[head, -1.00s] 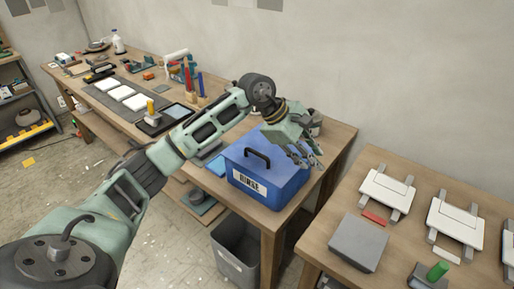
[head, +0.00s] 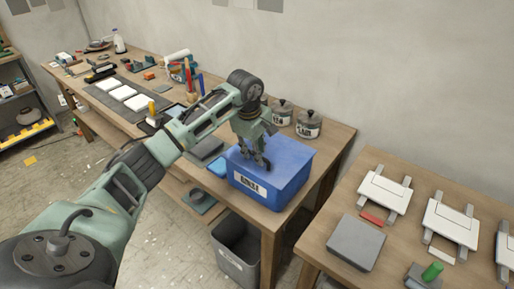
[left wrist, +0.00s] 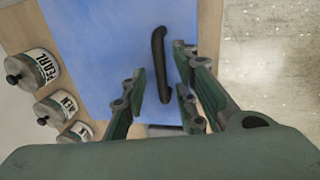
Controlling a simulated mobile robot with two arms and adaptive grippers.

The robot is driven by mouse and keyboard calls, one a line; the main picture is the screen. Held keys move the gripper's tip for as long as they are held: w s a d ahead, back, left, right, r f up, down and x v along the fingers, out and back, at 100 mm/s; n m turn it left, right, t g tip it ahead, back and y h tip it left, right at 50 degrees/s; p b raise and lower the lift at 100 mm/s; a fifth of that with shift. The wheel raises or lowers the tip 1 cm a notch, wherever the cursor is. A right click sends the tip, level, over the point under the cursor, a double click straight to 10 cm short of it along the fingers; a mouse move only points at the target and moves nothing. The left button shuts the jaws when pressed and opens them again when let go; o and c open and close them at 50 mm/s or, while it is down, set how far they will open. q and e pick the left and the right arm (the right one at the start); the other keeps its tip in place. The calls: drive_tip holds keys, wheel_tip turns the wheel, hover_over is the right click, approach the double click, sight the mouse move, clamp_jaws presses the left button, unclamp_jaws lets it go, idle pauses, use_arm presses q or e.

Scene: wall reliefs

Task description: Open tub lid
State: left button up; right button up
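The blue tub (head: 285,186) stands near the right end of the long bench, its blue lid (head: 292,152) on top and a white label on its front. My left gripper (head: 258,158) points down over the lid. In the left wrist view the lid (left wrist: 100,45) fills much of the picture, with the black bar handle (left wrist: 159,65) across it. The left gripper's fingers (left wrist: 162,85) are apart, one on each side of the handle in that view. I cannot tell whether they touch it. In the head view the gripper mostly hides the handle. My right gripper is not in view.
Lidded pots (head: 308,125) with labels stand behind the tub and also show in the left wrist view (left wrist: 34,68). A grey bin (head: 238,252) is below the bench. A second table (head: 400,240) at right holds a grey block (head: 356,242) and white panels.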

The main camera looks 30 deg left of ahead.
use_arm(q)
drive_tip(key=shift+f, duration=0.1)
clamp_jaws()
idle(0.5)
